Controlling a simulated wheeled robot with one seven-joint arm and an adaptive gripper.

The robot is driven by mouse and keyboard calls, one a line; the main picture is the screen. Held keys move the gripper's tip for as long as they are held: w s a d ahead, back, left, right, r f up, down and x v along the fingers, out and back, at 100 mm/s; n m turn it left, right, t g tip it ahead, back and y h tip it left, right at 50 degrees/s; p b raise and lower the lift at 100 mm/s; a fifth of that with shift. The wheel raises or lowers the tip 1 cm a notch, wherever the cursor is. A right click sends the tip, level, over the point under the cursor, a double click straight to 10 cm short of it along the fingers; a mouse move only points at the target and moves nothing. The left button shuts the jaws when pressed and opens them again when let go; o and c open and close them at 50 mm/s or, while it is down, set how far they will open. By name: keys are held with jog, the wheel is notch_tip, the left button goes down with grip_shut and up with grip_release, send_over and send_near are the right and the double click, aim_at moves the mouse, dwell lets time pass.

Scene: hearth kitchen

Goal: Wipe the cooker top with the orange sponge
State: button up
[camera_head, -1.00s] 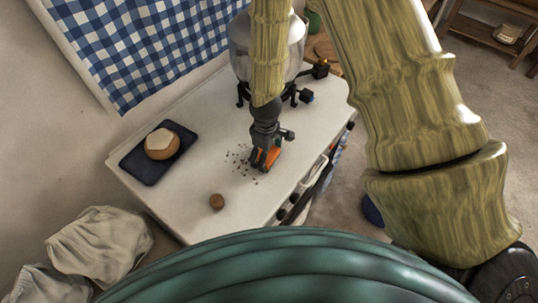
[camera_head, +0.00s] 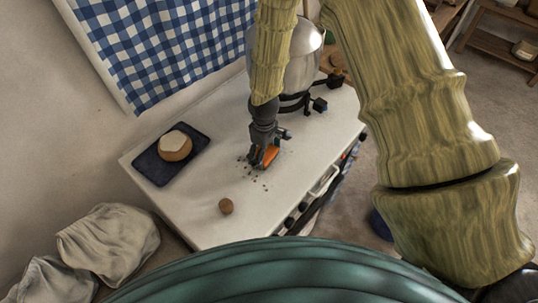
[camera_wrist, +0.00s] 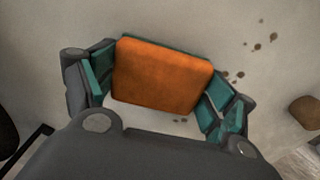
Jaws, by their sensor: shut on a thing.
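The orange sponge (camera_head: 269,154) is in my gripper (camera_head: 264,160), down at the white cooker top (camera_head: 205,217). In the wrist view the sponge (camera_wrist: 162,75) fills the space between the teal finger pads of my gripper (camera_wrist: 160,85). Dark crumbs (camera_head: 256,178) lie on the cooker top around the sponge. Several dark spots (camera_wrist: 262,42) also show to the right of the sponge in the wrist view. I cannot tell whether the sponge's underside touches the surface.
A dark blue board (camera_head: 151,170) with a pale-topped round item (camera_head: 175,146) lies at the left. A small brown cork-like piece (camera_head: 226,206) stands near the front. A large metal pot (camera_head: 300,62) sits at the back right on a black stand. Knobs line the right edge.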

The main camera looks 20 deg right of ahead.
aim_at(244, 152)
jog(key=shift+w+a+r, duration=0.1)
jog(key=shift+w+a, duration=0.35)
jog(key=shift+w, duration=0.35)
jog(key=shift+w+a, duration=0.45)
jog(key=shift+w, duration=0.35)
jog(key=shift+w+a, duration=0.45)
jog(key=shift+w, duration=0.25)
jog(key=shift+w+a, duration=0.4)
jog(key=shift+w, duration=0.3)
jog(key=shift+s+a, duration=0.4)
jog(key=shift+a, duration=0.3)
jog(key=shift+s+a, duration=0.35)
jog(key=shift+a, duration=0.35)
jog(key=shift+s+d+f, duration=0.1)
jog(key=shift+s+d, duration=0.35)
jog(key=shift+s, duration=0.4)
jog(key=shift+s+d+f, duration=0.1)
jog(key=shift+s+d, duration=0.35)
jog(key=shift+s, duration=0.35)
